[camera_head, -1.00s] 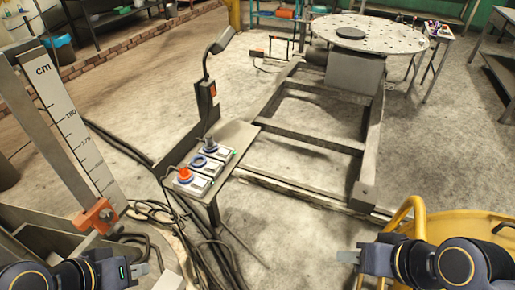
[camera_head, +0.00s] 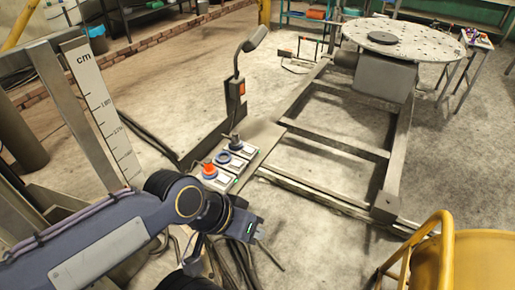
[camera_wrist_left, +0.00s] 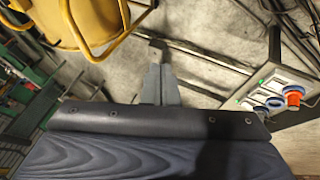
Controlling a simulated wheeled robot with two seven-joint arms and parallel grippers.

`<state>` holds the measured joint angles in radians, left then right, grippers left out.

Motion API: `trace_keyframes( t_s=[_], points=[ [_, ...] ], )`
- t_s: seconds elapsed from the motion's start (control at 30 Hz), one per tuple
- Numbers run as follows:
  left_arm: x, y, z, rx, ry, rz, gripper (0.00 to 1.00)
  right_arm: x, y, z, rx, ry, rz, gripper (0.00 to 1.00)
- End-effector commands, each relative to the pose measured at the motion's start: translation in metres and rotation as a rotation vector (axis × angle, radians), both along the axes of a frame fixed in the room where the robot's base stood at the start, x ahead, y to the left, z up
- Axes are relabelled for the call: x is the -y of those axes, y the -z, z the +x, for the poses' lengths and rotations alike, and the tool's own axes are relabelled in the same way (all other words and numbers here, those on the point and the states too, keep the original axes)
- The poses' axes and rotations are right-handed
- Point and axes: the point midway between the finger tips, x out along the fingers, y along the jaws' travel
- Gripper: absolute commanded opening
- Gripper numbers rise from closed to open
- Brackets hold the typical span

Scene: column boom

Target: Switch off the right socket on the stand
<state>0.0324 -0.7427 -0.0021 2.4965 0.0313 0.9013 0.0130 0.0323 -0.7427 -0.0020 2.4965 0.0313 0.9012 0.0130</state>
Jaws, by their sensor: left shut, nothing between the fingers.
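The stand's grey plate (camera_head: 263,138) carries a row of three white sockets, seen in the middle of the head view. The nearest has a red-orange plug (camera_head: 209,171), the middle one a blue ring (camera_head: 223,157), and the farthest, rightmost socket (camera_head: 242,148) a dark plug. Switch positions are too small to tell. My left gripper (camera_head: 262,237) is shut and empty, nearer than the sockets and to their right in the picture. In the left wrist view the shut fingers (camera_wrist_left: 158,82) point over bare floor, and the sockets (camera_wrist_left: 290,76) are at the right, apart from them. My right gripper is out of view.
A post with a lamp (camera_head: 240,75) rises behind the sockets. A metal frame (camera_head: 340,145) with a round perforated table (camera_head: 400,38) stands at the right. A yellow rail and drum (camera_head: 480,250) are at lower right. Cables lie below the stand.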

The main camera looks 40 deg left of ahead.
Motion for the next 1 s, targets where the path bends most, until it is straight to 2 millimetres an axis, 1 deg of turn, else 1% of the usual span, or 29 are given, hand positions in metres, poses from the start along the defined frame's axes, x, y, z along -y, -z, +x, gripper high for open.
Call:
trace_keyframes(
  t_s=[0.17, 0.23, 0.27, 0.37, 0.47, 0.5, 0.57, 0.6, 0.67, 0.7, 0.77, 0.8, 0.87, 0.9, 0.97, 1.0],
  points=[
    [0.000, 0.000, 0.000, 0.000, 0.000, 0.000, 0.00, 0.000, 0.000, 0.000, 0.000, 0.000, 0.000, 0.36],
    [-0.003, 0.000, 0.003, 0.001, -0.002, 0.006, 0.00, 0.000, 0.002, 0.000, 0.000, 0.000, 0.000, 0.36],
    [-0.005, -0.001, 0.006, 0.002, -0.005, 0.012, 0.00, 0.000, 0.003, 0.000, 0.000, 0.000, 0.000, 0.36],
    [-0.021, -0.004, 0.027, 0.007, -0.019, 0.054, 0.00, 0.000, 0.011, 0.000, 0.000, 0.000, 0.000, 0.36],
    [-0.050, -0.008, 0.064, 0.014, -0.040, 0.130, 0.00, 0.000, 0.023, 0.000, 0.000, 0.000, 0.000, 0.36],
    [-0.064, -0.009, 0.084, 0.020, -0.050, 0.166, 0.00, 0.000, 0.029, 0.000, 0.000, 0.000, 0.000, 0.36],
    [-0.087, -0.009, 0.114, 0.027, -0.064, 0.226, 0.00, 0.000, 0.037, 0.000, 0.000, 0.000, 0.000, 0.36],
    [-0.103, -0.009, 0.134, 0.033, -0.073, 0.265, 0.00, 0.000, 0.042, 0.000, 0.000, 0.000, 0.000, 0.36],
    [-0.126, -0.006, 0.164, 0.039, -0.085, 0.325, 0.00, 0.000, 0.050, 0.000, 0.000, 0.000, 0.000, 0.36],
    [-0.141, -0.002, 0.184, 0.044, -0.091, 0.365, 0.00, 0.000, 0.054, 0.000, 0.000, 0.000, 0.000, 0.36],
    [-0.164, 0.005, 0.214, 0.049, -0.100, 0.423, 0.00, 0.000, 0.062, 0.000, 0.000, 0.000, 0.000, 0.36],
    [-0.179, 0.010, 0.234, 0.053, -0.103, 0.463, 0.00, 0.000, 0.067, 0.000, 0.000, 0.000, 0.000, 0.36],
    [-0.201, 0.022, 0.262, 0.057, -0.108, 0.522, 0.00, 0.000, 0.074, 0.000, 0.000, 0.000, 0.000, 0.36],
    [-0.216, 0.030, 0.281, 0.060, -0.110, 0.562, 0.00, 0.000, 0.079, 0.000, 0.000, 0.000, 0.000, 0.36],
    [-0.238, 0.046, 0.308, 0.063, -0.110, 0.620, 0.00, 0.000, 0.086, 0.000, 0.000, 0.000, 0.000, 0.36],
    [-0.252, 0.058, 0.326, 0.065, -0.109, 0.660, 0.00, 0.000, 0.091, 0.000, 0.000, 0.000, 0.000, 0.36]
  ],
)
